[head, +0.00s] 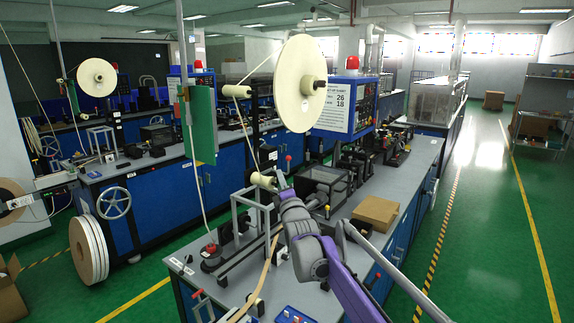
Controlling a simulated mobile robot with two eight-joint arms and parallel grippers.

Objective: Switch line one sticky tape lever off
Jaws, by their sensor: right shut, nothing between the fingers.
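A large cream tape reel (299,83) stands above the nearest bench, with a strand running down toward a cream roller (262,181). My right gripper (280,180), on the purple and grey arm, is shut and empty beside this roller; I cannot tell whether they touch. A small red-tipped lever (288,158) shows just above the gripper. No label tells which is the line one lever. My left gripper is not in view.
A blue control box (362,97) with a red beacon stands behind the reel. A cardboard box (376,212) lies on the grey bench (424,150) right of my arm. A second bench line with a white reel (97,77) is at left. Green floor is clear at right.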

